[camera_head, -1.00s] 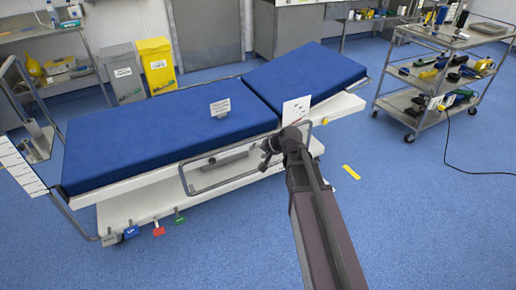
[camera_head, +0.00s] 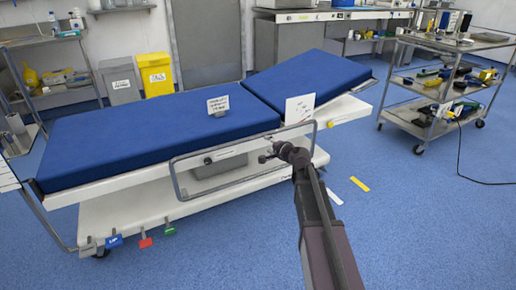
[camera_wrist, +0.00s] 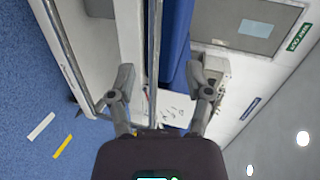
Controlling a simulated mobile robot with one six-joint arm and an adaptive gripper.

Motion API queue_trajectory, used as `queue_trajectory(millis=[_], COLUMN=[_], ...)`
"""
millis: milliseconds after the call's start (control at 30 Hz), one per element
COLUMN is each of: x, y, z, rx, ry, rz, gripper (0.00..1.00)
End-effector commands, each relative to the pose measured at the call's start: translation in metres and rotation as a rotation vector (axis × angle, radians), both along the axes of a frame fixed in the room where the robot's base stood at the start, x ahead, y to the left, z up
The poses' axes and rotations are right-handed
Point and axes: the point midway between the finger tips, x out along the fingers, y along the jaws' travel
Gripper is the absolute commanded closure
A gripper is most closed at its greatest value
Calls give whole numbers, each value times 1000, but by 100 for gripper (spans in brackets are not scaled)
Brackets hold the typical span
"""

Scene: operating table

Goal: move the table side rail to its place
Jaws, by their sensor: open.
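The table side rail (camera_head: 222,150) is a grey tubular frame along the near long side of the operating table (camera_head: 130,210). My gripper (camera_head: 264,156) is at the rail's right part, in front of the table side. In the wrist view, my gripper (camera_wrist: 161,78) is open, with one finger on each side of a long grey bar of the rail (camera_wrist: 156,45). A gap shows between bar and fingers; contact cannot be told. Another grey tube (camera_wrist: 65,50) runs outside the left finger. The blue mattress (camera_head: 150,140) lies behind the rail.
Small signs (camera_head: 218,106) and (camera_head: 299,109) stand on the table. Colored pedals (camera_head: 146,243) stick out at its base. A loaded trolley (camera_head: 440,100) stands at right, with a cable on the floor. Yellow (camera_head: 359,184) and white floor strips lie right of the table. The near floor is clear.

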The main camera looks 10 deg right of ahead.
Motion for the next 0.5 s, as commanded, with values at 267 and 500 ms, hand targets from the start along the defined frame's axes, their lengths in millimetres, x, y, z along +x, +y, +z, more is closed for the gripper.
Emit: queue_trajectory(millis=[267,500], x=[17,19], y=[-20,-23], z=[-24,-23], rx=[97,112], ry=[-36,-41], rz=[-85,-97], gripper=[35,35])
